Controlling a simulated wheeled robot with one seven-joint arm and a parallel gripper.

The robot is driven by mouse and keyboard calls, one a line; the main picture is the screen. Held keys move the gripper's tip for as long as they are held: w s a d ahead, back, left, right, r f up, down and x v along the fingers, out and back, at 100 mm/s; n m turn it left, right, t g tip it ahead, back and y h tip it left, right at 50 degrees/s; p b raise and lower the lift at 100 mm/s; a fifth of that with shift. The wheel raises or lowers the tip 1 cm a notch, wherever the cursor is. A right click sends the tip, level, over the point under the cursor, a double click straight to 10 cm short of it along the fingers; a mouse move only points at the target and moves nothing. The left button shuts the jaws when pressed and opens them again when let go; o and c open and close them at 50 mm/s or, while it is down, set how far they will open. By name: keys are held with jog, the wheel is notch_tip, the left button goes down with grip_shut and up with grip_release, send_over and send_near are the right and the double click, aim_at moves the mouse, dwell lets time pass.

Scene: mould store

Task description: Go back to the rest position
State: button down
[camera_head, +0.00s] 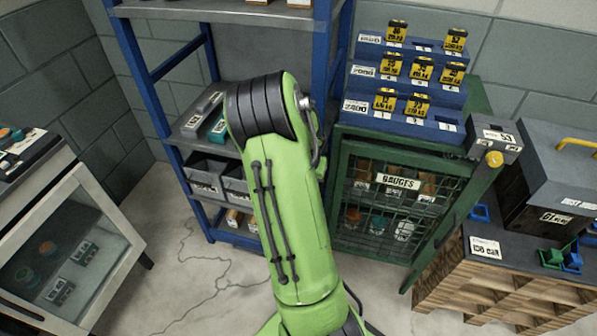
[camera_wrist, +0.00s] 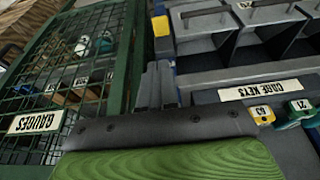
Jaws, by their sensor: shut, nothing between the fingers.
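My gripper (camera_wrist: 155,85) shows in the wrist view as two dark fingers side by side, shut with nothing between them. The green cabinet labelled GAUGES (camera_head: 340,184) stands just right of the arm in the head view. It also shows at the left of the wrist view (camera_wrist: 128,45).
A blue shelf unit (camera_head: 151,90) with grey bins stands behind the arm. A blue stepped rack (camera_head: 367,87) of yellow-black tags tops the cabinet. A glass-fronted cabinet (camera_head: 30,215) is at left, a wooden stand (camera_head: 480,290) at right. Floor shows clear at lower left.

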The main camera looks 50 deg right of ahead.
jog(key=w+a+r+n+t+y+p, duration=0.25)
jog(key=a+r+n+p, duration=0.3)
jog(key=a+r, duration=1.35)
jog(key=s+a+r+n+t+p, duration=0.1)
jog(key=s+a+r+n+p, duration=0.4)
jog(key=s+a+r, duration=0.7)
jog(key=s+a+n, duration=0.1)
jog(key=s+n, duration=0.1)
jog(key=shift+r+n+t+y, duration=0.3)
jog(key=shift+n+t+y, duration=0.05)
jog(key=shift+a, duration=0.1)
